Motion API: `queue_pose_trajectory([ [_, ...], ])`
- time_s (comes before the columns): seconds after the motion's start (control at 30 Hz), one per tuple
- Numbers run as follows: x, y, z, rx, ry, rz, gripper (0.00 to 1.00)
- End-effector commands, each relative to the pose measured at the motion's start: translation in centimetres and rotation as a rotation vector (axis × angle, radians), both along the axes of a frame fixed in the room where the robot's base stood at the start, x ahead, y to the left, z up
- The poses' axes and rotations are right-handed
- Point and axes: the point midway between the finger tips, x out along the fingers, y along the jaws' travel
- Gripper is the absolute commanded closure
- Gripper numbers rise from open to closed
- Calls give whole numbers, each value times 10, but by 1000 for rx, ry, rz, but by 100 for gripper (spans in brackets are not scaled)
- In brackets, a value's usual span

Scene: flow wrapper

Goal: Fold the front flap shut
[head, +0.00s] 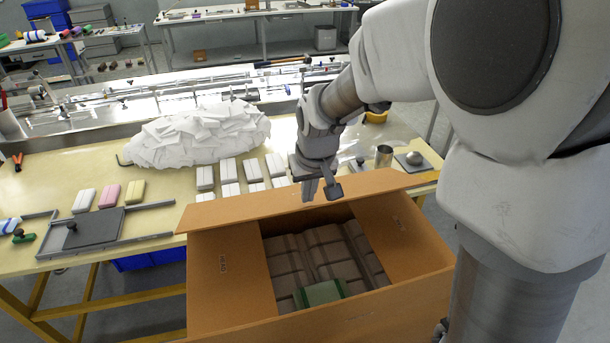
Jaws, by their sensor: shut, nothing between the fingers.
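An orange-brown carton (222,262) stands open in front of the table in the head view. Its left flap (225,275) and right flap (403,232) lie folded inward over the sides of the opening. The far flap (255,207) is unfolded along the table side. The near panel (375,318) runs along the bottom of the view; I cannot tell whether it is a flap or the wall. Grey-brown packs (325,255) and a green piece (320,293) show inside. My gripper (314,190) is shut and empty, above or just behind the far flap; contact cannot be told.
My arm covers the right side. The space above the carton's opening is clear.

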Motion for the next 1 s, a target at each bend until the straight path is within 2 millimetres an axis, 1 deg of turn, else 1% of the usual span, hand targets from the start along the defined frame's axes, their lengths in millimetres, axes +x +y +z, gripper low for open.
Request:
queue_pose_trajectory([
  [0.27, 0, 0, -1, 0, -2, 0, 100],
  [0.47, -4, -1, -9, 6, -27, 0, 100],
  [0.67, -12, -3, -24, 19, -93, 0, 100],
  [1.0, -26, -5, -54, 51, -252, 0, 100],
])
